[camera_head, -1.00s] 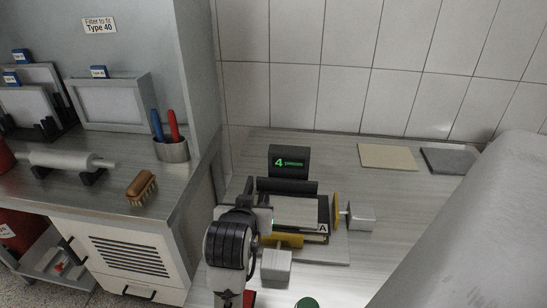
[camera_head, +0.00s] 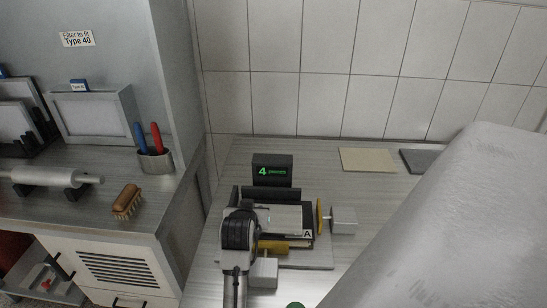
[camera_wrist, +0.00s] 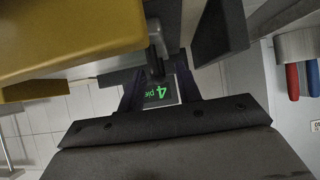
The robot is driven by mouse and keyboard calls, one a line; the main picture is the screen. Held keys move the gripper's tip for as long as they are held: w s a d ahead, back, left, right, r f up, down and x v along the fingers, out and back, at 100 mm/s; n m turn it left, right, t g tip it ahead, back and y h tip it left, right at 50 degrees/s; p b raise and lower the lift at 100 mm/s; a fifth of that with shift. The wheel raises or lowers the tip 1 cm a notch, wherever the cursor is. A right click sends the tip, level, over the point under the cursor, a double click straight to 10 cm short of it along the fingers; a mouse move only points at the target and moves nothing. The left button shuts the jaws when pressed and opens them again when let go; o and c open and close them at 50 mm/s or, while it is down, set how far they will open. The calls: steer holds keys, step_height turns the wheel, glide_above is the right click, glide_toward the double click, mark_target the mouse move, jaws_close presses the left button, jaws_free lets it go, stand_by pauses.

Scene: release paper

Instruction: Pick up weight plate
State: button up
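No part is labelled as the weight plate. A light grey flat plate (camera_head: 283,217) lies on the dark press-like device marked A (camera_head: 307,234), partly hidden behind my arm. My gripper (camera_wrist: 158,88) is in the wrist view, where its two dark fingers stand apart with a gap between them. A dark grey piece with a small lever (camera_wrist: 157,58) shows at the fingertips; I cannot tell whether they touch it. In the head view the fingers are hidden behind my black wrist, over the device's left side. A yellow part (camera_wrist: 70,35) is close at upper left.
A beige slab (camera_head: 368,159) and a dark slab (camera_head: 420,160) lie at the back. A brush (camera_head: 127,201) and pen cup (camera_head: 156,160) are left.

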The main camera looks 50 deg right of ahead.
steer(key=shift+w+d+f, duration=0.3)
jaws_close()
stand_by(1.2)
steer(key=shift+r, duration=0.15)
